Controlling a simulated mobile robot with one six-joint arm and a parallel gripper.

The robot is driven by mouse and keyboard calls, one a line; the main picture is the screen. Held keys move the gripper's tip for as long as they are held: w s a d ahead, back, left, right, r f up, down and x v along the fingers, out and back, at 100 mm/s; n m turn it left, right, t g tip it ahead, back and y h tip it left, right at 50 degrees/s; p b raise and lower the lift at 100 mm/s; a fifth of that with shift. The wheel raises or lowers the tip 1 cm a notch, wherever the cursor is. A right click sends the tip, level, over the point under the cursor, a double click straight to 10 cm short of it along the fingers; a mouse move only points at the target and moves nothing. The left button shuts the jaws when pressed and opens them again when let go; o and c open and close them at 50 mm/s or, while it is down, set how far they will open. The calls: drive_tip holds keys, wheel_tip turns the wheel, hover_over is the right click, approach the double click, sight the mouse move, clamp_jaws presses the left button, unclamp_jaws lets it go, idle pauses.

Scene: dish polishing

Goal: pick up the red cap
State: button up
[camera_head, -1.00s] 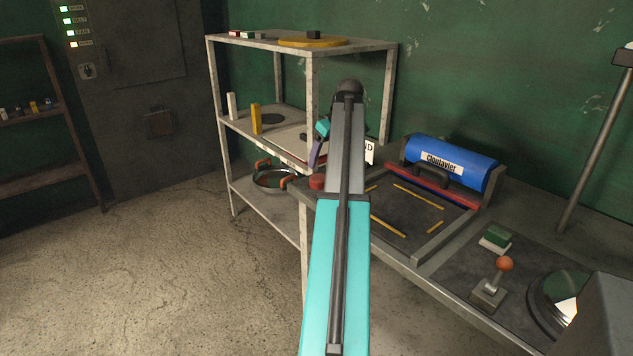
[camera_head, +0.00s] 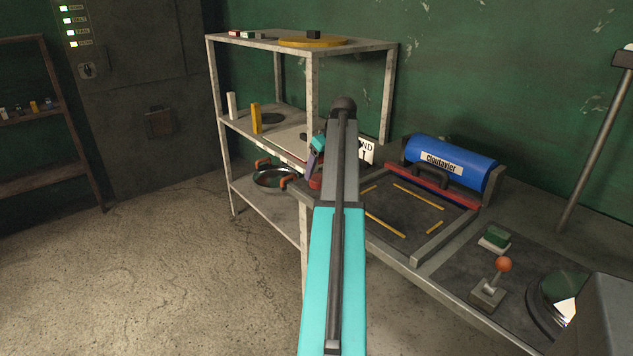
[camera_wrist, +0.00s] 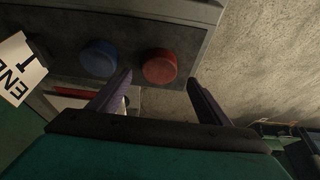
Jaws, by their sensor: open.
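The red cap (camera_wrist: 160,67) is a round red disc on the dark bench top in the wrist view, close to the bench edge. In the head view only a bit of the red cap (camera_head: 316,182) shows beside my arm, below my gripper. My gripper (camera_wrist: 162,80) is open, with two purple fingers pointing toward the red cap. In the wrist view the cap appears between the fingertips, nearer the left one; I cannot tell if they touch. In the head view my gripper (camera_head: 311,166) is partly hidden by my arm.
A blue cap (camera_wrist: 98,59) sits left of the red cap, close by. A white sign (camera_wrist: 19,69) stands beyond it. The shelf rack (camera_head: 312,110) stands just left of the bench. A blue cylinder (camera_head: 450,163) lies at the bench back.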

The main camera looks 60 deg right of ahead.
sight(318, 177)
drive_tip(key=shift+x, duration=2)
drive_tip(key=shift+c, duration=0.4)
drive_tip(key=c, duration=1)
